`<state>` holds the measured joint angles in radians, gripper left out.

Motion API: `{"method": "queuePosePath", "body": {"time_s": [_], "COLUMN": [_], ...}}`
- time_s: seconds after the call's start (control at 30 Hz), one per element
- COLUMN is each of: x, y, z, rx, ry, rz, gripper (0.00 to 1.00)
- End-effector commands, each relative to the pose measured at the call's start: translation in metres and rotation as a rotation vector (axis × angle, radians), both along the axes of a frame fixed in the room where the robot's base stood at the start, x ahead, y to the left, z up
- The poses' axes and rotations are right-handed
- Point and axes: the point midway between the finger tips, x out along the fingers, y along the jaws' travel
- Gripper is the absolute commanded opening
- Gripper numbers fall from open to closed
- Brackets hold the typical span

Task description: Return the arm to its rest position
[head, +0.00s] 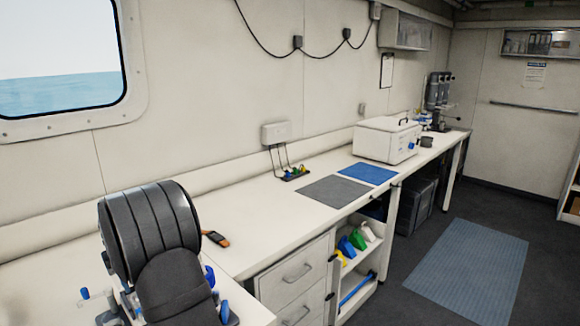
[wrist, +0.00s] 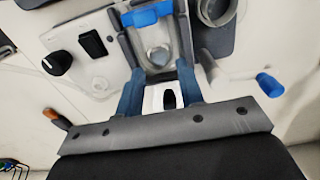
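In the wrist view, my gripper (wrist: 159,82) has its two blue-grey fingers apart, with a clear gap between them. A white part with a black oval lies between the fingers, and I see nothing clamped. Past the fingertips is a light-coloured bench device with a clear, round-bottomed part (wrist: 158,56) and a blue piece (wrist: 147,15). I cannot tell whether the fingers touch it. In the head view, my black ribbed arm rises at the lower left above the near end of the bench and hides the gripper.
The white bench (head: 260,222) runs along the wall. On it are an orange-and-black handheld device (head: 216,239), a grey mat (head: 334,191), a blue mat (head: 368,174) and a white lidded box (head: 385,140). A black knob (wrist: 58,63) is left of my fingers. Floor at right is open.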

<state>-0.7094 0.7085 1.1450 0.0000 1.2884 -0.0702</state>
Motion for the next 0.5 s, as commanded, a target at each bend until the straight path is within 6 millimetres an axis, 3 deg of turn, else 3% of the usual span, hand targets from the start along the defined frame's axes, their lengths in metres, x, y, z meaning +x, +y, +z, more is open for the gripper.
{"method": "queuePosePath", "body": {"time_s": [0.27,0.5], "x": [-0.005,-0.004], "y": [-0.005,-0.004], "z": [0.048,-0.003], "rx": [0.003,-0.001], "ry": [-0.003,0.001], "rz": [0.000,0.000], "gripper": [0.35,0.35]}}
